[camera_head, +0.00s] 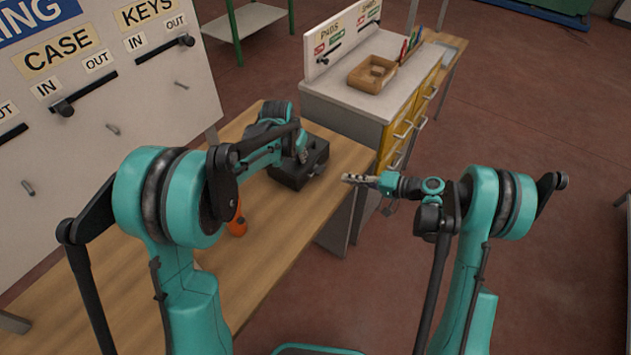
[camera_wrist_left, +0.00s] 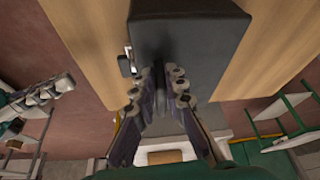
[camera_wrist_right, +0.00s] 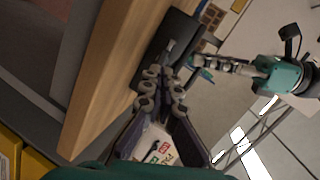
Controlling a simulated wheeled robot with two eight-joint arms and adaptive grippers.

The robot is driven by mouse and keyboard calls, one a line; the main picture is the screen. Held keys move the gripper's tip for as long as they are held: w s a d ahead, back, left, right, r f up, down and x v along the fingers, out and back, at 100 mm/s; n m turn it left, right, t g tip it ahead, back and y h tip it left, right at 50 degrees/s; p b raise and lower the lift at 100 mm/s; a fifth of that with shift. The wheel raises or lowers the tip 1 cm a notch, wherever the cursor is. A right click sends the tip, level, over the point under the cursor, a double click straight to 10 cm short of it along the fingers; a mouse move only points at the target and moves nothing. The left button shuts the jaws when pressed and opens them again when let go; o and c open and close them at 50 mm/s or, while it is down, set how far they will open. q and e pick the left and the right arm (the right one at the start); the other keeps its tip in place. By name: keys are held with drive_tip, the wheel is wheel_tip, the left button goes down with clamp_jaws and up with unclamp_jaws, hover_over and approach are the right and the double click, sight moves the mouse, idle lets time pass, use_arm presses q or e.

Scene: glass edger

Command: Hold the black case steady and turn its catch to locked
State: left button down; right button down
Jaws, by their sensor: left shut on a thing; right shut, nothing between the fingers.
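The black case (camera_head: 290,174) lies on the wooden bench near its far right edge. My left gripper (camera_head: 303,157) is at the top of the case and shut on it. In the left wrist view, its fingers (camera_wrist_left: 163,88) close over a dark part of the case (camera_wrist_left: 200,35). A small dark catch with a light plate (camera_wrist_left: 126,64) shows on the case's left side there; its setting cannot be told. My right gripper (camera_head: 358,180) is shut and empty, off the bench edge, right of the case. The case (camera_wrist_right: 165,50) lies beyond its fingertips (camera_wrist_right: 163,85) in the right wrist view.
The wooden bench (camera_head: 262,268) has an orange object (camera_head: 238,222) on it, partly behind my left arm. A signboard (camera_head: 150,100) stands at the left. A cabinet with yellow drawers (camera_head: 408,135) carries a tan tray (camera_head: 365,82) beyond the bench. Floor at the right is open.

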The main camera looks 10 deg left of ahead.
drive_tip(key=s+m, duration=0.1)
drive_tip(key=m, duration=0.4)
drive_tip(key=m+t+h, duration=0.1)
drive_tip(key=m+t, duration=0.1)
drive_tip(key=m, duration=1.6)
approach(307, 180)
drive_tip(key=x, duration=0.6)
drive_tip(key=shift+w+a+f, duration=0.1)
drive_tip(key=shift+w+f, duration=0.05)
drive_tip(key=shift+f, duration=0.1)
